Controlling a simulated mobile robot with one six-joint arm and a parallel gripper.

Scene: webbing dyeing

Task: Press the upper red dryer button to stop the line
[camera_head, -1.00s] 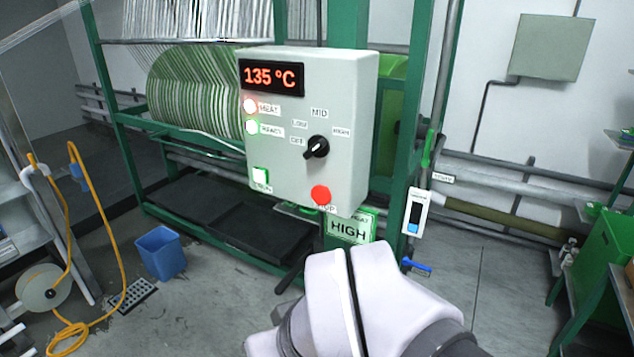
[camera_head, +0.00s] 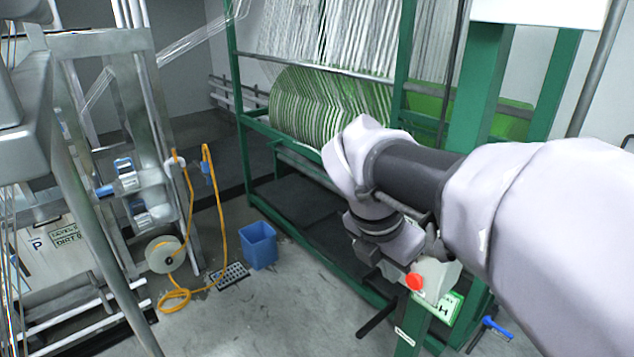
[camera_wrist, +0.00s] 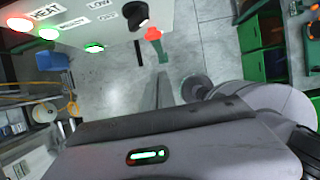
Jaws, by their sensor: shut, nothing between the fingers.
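The red button (camera_head: 414,281) shows just below my arm in the head view. It sits low on the pale control box (camera_head: 440,276), whose display and most of its face my arm hides. In the wrist view the box face (camera_wrist: 110,22) is along the top, with the red button (camera_wrist: 153,33) at its edge. It is the only red push button I see. My gripper (camera_wrist: 160,76) appears shut and empty, its fingers pointing up the wrist view below the button, with a visible gap. Its fingertips are hidden in the head view.
A green frame (camera_head: 478,85), blue bin (camera_head: 259,246) and orange hose (camera_head: 219,225) stand nearby. Floor at front is clear.

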